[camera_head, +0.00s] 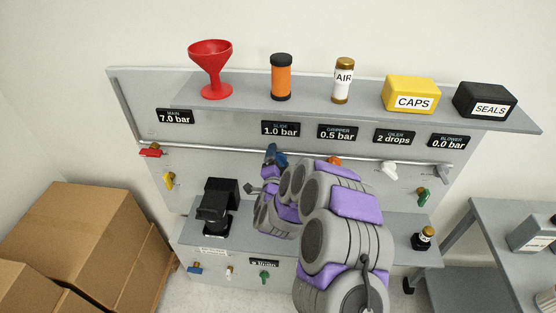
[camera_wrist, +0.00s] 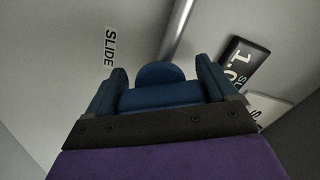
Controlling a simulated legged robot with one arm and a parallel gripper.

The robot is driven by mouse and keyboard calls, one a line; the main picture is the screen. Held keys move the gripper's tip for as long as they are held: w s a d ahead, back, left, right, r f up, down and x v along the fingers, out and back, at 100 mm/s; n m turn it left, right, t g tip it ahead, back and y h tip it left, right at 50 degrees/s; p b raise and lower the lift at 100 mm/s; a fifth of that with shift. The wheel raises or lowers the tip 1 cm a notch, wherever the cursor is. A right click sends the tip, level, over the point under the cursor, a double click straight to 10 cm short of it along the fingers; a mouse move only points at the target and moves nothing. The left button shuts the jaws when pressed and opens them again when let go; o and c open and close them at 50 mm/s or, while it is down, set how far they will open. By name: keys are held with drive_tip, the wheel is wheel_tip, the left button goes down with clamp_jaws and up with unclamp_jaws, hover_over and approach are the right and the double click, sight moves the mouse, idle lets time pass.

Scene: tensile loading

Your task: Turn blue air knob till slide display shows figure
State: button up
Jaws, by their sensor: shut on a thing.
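The blue air knob (camera_wrist: 160,72) sits between the two fingers of my gripper (camera_wrist: 158,86) in the wrist view, and the gripper is shut on it. In the head view my gripper (camera_head: 270,158) is at the panel's pipe, below the slide display (camera_head: 280,129), and mostly covers the knob. The slide display reads 1.0 bar. In the wrist view a SLIDE label (camera_wrist: 111,46) shows left of the knob, and part of the display (camera_wrist: 240,65) shows at the right. The knob's far side and stem are hidden.
Other displays read main 7.0 bar, gripper 0.5 bar (camera_head: 337,132), oiler 2 drops and blower 0.0 bar. An orange knob (camera_head: 334,160) is close right of my gripper, partly behind my arm. A black device (camera_head: 217,205) stands lower left. A shelf (camera_head: 310,104) with containers is above.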

drive_tip(key=shift+n+p, duration=0.3)
drive_tip(key=shift+n, duration=0.1)
drive_tip(key=n+p, duration=0.3)
drive_tip(key=shift+d+n, duration=0.1)
drive_tip(key=shift+n, duration=0.2)
drive_tip(key=n+p, duration=0.2)
drive_tip(key=n, duration=0.1)
drive_tip(key=shift+n+p, duration=0.4)
drive_tip(key=n+p, duration=0.2)
drive_tip(key=n, duration=0.1)
drive_tip(key=shift+n, duration=0.3)
drive_tip(key=shift+n+p, duration=1.4)
drive_tip(key=shift+n, duration=0.5)
drive_tip(key=o, duration=0.8)
drive_tip(key=shift+f, duration=0.1)
drive_tip(key=shift+o, duration=0.2)
